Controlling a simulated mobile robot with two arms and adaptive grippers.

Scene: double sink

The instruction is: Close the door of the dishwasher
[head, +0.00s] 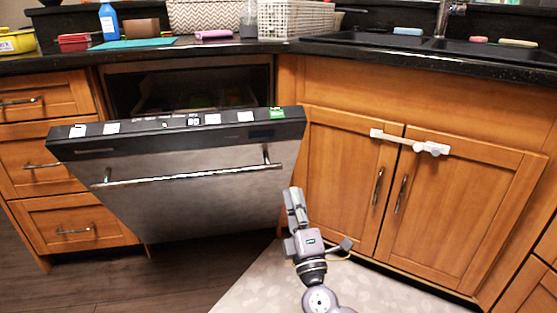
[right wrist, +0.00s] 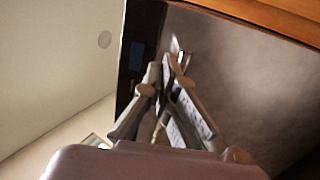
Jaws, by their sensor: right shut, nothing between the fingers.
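The dishwasher door (head: 190,200) is steel with a black top edge and a bar handle (head: 190,174). It hangs partly open, tilted outward, and the dark opening (head: 190,88) shows above and behind it. My right gripper (head: 294,192) is shut and empty, close to the door's right edge in the head view; I cannot tell whether it touches. In the right wrist view the shut fingers (right wrist: 170,60) point toward the steel door surface (right wrist: 250,80). My left gripper is not in view.
Wooden cabinets with a white latch (head: 410,142) stand to the right, drawers (head: 70,220) to the left. The black counter (head: 60,64) above carries a blue bottle (head: 108,20), a white basket (head: 295,18) and the double sink (head: 400,42). A light mat (head: 250,290) lies on the floor.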

